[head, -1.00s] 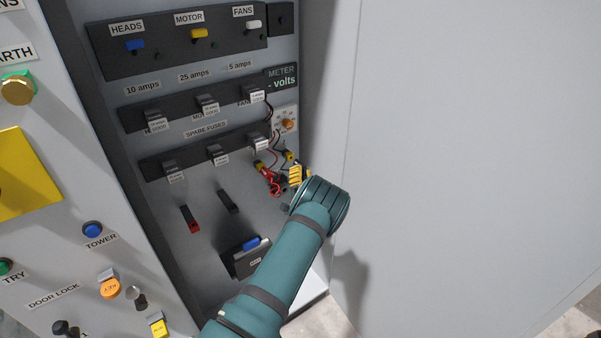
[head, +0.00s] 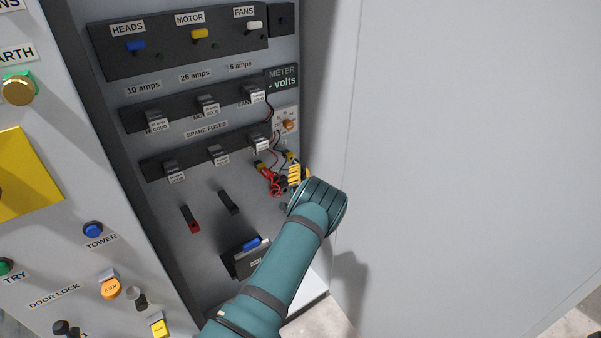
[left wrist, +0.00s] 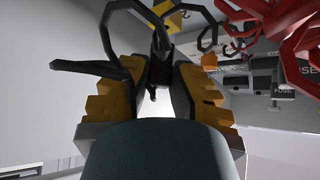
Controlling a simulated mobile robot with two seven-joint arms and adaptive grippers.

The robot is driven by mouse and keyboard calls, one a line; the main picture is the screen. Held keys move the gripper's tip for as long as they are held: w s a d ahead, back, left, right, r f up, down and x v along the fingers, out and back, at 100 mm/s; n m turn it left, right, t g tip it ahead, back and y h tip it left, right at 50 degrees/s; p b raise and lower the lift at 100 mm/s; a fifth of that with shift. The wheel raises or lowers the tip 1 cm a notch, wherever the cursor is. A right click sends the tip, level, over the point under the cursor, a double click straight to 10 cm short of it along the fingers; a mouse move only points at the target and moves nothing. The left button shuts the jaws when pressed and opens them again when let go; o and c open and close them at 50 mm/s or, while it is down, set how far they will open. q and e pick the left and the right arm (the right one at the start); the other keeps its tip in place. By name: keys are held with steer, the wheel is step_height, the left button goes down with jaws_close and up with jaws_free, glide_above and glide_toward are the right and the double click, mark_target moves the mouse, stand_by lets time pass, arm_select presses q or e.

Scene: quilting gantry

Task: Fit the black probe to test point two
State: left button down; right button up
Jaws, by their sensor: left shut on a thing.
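My left gripper (head: 295,175) is at the right side of the open panel, below the meter. In the left wrist view its yellow-padded fingers (left wrist: 157,85) are shut on the black probe (left wrist: 160,45), whose black lead loops around it. Test point two (left wrist: 173,18), a yellow block marked 2, shows just beyond the probe; in the head view a yellow block (head: 291,157) sits just above my gripper. I cannot tell whether the probe touches it. The red lead (head: 271,182) hangs in a tangle left of my gripper, below another yellow block (head: 260,166). My right gripper is not in view.
The meter (head: 281,78) reads "- volts", with an orange knob (head: 288,124) below. Fuse rows (head: 208,104) lie left of it. Red and black holders (head: 190,219) and a dark box (head: 240,262) sit lower. A large pale door (head: 450,150) stands close at right.

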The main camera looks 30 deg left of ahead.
arm_select(q)
steer(key=shift+w+a, duration=0.3)
steer(key=shift+a, duration=0.55)
steer(key=c, duration=0.9)
jaws_free()
steer(key=v, duration=1.2)
steer(key=shift+f, duration=0.1)
